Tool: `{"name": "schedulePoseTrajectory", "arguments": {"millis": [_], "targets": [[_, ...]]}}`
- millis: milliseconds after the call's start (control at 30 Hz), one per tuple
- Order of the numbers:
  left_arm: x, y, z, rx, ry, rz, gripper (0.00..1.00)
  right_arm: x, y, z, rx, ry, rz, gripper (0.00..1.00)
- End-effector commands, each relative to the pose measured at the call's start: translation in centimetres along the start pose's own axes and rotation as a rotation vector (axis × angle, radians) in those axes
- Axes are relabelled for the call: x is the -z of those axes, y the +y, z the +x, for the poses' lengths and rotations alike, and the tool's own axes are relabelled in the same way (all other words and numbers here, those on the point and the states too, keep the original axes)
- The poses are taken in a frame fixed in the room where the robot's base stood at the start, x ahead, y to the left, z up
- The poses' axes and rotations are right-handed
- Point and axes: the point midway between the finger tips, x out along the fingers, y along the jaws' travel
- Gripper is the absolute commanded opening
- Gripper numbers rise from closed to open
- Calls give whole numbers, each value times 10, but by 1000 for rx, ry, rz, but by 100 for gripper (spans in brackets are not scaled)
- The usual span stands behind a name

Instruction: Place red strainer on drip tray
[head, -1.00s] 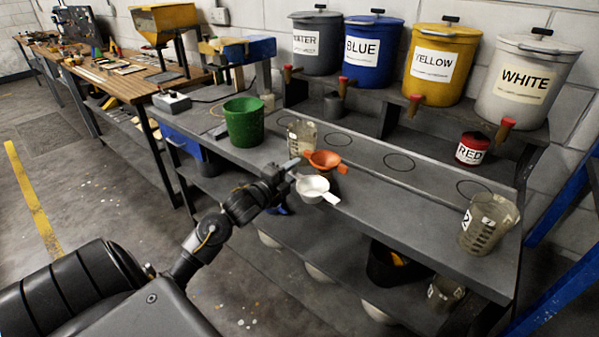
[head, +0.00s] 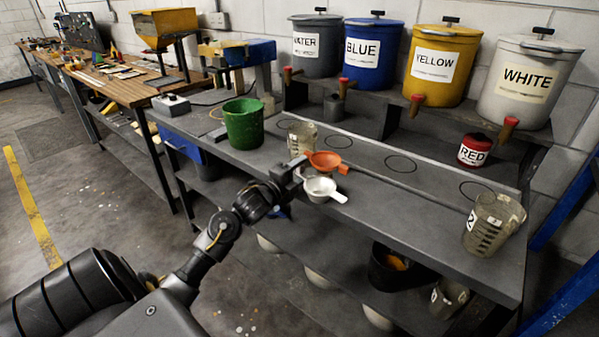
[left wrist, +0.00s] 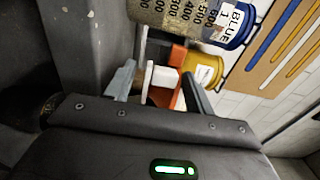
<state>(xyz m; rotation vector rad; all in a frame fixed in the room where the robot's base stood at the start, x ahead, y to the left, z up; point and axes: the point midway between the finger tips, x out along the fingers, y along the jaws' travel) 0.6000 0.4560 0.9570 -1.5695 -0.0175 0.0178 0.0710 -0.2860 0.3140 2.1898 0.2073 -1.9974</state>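The red strainer (head: 325,161), orange-red with a short handle to the right, sits on the grey bench next to a clear measuring cup. A white strainer (head: 322,188) is just in front of it. My left gripper (head: 299,168) is at their left side, close to both. In the left wrist view, its fingers are apart, with white (left wrist: 160,77) and orange-red (left wrist: 179,56) parts showing between them; contact cannot be told. What looks like the drip tray (head: 432,178) is the long panel with ring marks along the bench. My right gripper is not in view.
A green bucket (head: 244,125) stands left of the strainers. A measuring cup (head: 302,139) is behind them, another (head: 493,224) at the right end. A red tin (head: 475,152) and tapped paint drums, including a blue one (head: 372,58), stand behind. The bench middle is mostly clear.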

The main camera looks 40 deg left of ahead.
Motion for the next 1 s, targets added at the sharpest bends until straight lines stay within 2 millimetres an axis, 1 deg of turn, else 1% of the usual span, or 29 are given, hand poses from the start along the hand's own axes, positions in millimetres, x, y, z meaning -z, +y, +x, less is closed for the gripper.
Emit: {"name": "schedulePoseTrajectory", "arguments": {"millis": [233,333,367,467,667,800,900,1000], "targets": [[0,0,0,0,0,0,54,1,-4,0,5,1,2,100],[0,-6,0,1,0,1,54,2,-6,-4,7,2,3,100],[0,-2,-4,-1,0,1,54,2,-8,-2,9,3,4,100],[0,-1,-19,-1,0,3,54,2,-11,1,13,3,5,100],[0,-1,-62,-2,1,4,54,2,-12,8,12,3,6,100],[0,-1,-89,-3,1,3,54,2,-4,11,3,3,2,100],[0,-2,-104,-2,1,1,54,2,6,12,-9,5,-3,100],[0,-2,-114,-1,1,1,54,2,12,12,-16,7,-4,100]]}}
